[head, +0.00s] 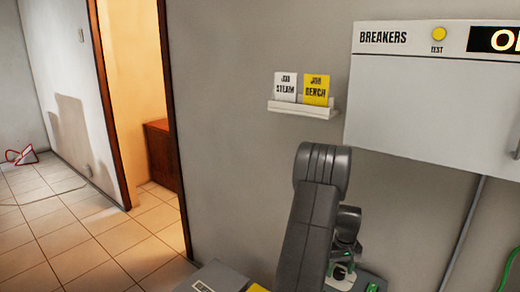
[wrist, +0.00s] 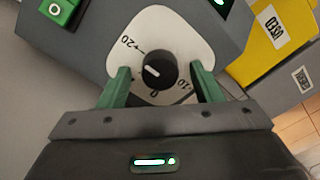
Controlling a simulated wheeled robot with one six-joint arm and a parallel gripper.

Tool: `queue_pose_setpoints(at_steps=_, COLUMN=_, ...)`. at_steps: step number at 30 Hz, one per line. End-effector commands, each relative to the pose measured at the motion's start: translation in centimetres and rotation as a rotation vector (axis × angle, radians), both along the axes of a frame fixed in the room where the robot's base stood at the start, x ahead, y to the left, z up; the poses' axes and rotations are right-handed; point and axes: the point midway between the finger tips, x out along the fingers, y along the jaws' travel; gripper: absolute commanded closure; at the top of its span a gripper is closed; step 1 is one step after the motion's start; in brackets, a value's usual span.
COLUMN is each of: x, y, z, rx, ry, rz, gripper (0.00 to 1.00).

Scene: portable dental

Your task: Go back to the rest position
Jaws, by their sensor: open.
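My gripper (wrist: 160,72) is open in the wrist view, with its two green fingers apart. A black round knob (wrist: 154,68) on a white dial plate (wrist: 190,42) sits between and just beyond the fingertips; I see no finger touching it. The dial carries marks such as +20, 0 and 10. In the head view my dark arm reaches down at the lower middle, and my gripper is small and partly hidden there, near green parts at the bottom edge.
In the head view, a breaker box (head: 430,105) and a small shelf (head: 303,109) with two cards are on the wall. A doorway and open tiled floor (head: 60,235) lie left.

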Motion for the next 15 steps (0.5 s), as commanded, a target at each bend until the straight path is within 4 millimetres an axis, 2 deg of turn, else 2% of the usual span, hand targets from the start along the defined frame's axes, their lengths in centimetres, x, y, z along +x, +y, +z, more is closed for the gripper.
queue_pose_setpoints(at_steps=15, x=0.00, y=0.00, z=-0.17, rx=0.000, ry=0.000, rz=0.426, gripper=0.41)
